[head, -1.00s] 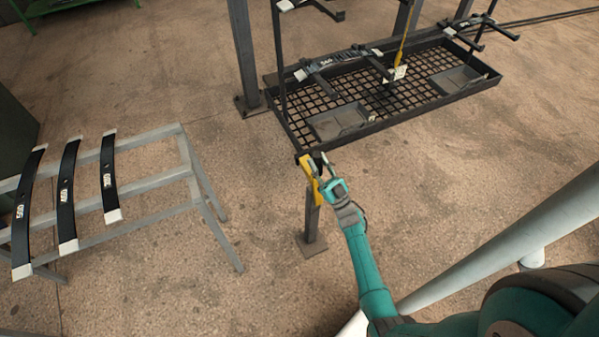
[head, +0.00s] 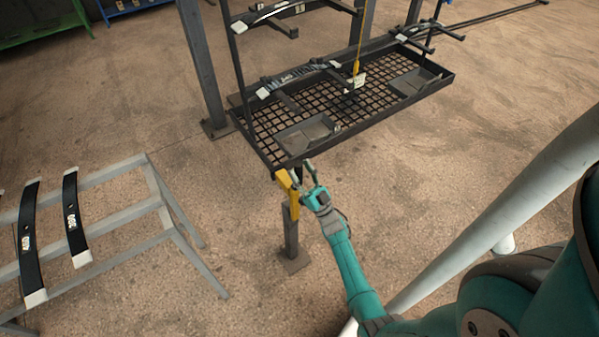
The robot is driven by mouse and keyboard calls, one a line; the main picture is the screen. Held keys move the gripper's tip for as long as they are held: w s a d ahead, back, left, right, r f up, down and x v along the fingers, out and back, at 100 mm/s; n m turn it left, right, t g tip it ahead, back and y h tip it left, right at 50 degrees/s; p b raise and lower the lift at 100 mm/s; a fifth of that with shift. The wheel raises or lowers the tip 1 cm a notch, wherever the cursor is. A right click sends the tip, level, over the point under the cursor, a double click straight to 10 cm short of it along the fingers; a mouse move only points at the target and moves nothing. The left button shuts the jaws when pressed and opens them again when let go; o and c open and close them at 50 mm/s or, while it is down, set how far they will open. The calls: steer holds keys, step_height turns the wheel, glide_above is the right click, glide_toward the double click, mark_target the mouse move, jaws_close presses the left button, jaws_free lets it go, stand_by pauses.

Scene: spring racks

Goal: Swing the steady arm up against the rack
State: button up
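The yellow piece (head: 287,186), which I take to be the steady arm, sits at the top of a short grey post (head: 291,236) just in front of the rack. It is close to the near-left corner of the rack (head: 262,160) in the picture; I cannot tell whether they touch. My gripper (head: 303,177) is at the right side of the yellow piece, near its upper end. The fingers are small and partly hidden, so I cannot tell whether they are open or grip it.
A grey trestle (head: 120,245) with black curved leaf springs (head: 76,218) stands at left. A tall grey column (head: 203,70) rises behind the rack's left end. A yellow hanging pendant (head: 356,75) hangs over the rack. The floor between trestle and post is clear.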

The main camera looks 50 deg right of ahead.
steer(key=shift+a, duration=0.1)
steer(key=v, duration=1.2)
stand_by(0.4)
steer(key=s+a+r+m+g+h, duration=0.1)
steer(key=s+a+g, duration=0.3)
steer(key=a, duration=0.5)
steer(key=s+a+m+g+h, duration=0.1)
steer(key=s+a, duration=0.5)
steer(key=a, duration=0.3)
steer(key=s+a+r+n+g+y, duration=0.2)
steer(key=s+a+r+g+y, duration=0.1)
steer(key=s+r, duration=0.4)
steer(key=s+a+r+n+g+y, duration=0.2)
steer(key=s+a+r+g, duration=0.1)
steer(key=s+a+r, duration=0.3)
step_height(320, 180, up, 3)
steer(key=shift+s+a+r+g+y, duration=0.1)
steer(key=shift+s+a+g+y, duration=0.3)
steer(key=shift+s, duration=0.7)
